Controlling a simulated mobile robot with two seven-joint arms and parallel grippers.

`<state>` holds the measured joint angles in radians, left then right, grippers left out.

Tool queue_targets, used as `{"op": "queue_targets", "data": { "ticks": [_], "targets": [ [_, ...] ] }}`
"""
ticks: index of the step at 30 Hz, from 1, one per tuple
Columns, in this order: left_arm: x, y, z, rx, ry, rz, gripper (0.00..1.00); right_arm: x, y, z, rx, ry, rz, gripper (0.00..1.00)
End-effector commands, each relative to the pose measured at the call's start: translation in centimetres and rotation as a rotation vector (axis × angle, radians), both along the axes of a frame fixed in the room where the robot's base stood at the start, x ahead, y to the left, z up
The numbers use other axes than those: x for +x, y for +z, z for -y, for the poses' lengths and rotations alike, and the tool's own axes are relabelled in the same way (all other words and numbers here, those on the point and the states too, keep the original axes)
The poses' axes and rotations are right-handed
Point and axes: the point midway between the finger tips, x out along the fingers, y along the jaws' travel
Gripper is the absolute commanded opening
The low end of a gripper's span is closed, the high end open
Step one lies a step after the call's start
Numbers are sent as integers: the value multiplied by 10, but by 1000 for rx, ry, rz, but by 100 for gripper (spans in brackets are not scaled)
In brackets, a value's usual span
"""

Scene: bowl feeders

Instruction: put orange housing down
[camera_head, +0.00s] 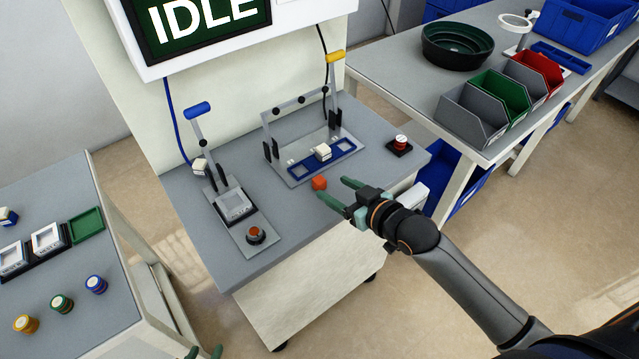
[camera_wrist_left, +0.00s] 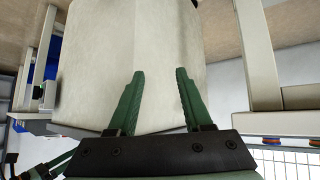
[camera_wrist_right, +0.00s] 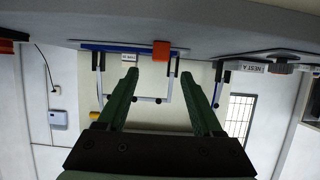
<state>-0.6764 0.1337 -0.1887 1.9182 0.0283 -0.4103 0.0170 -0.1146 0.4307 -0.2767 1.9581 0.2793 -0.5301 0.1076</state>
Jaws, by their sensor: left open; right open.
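The orange housing (camera_head: 319,183) rests on the grey bench top (camera_head: 290,218), just in front of the blue-edged fixture plate. It also shows in the right wrist view (camera_wrist_right: 161,50), beyond my fingertips and lined up between them. My right gripper (camera_head: 342,191) is open and empty, just to the right of the housing and apart from it. Its two green fingers also show in the right wrist view (camera_wrist_right: 160,72). My left gripper (camera_head: 206,352) shows only its green fingertips at the bottom edge of the head view. In the left wrist view (camera_wrist_left: 160,73) it is open and empty, facing the pale cabinet front.
The fixture (camera_head: 345,149) with a yellow-handled lever holds a white part. A blue-handled press (camera_head: 235,205) stands left. A red button (camera_head: 400,142) sits at the bench's right. A side table (camera_head: 110,305) with coloured round parts is at left; bins (camera_head: 475,115) stand at right.

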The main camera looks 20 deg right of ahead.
Motion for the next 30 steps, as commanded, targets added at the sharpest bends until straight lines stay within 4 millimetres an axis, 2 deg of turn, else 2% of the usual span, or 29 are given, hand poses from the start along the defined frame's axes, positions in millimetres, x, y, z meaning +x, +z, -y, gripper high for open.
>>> {"op": "queue_targets", "data": {
  "ticks": [3, 10, 19, 29, 30],
  "targets": [
    [0, -2, 2, -2, -3, -1, 50, 14, -7, -5, 2, -2, 1, 68],
    [2, -1, 4, -7, -6, 5, 50, 26, -14, -9, 1, 0, 0, 68],
    [6, -1, 9, -15, -13, 14, 50, 58, -33, -20, 1, 0, 1, 68],
    [7, -1, 10, -15, -15, 13, 50, 63, -35, -23, 0, 1, 0, 68],
    [7, -1, 10, -15, -15, 12, 50, 63, -35, -23, 0, 1, 0, 64]
  ]
}}
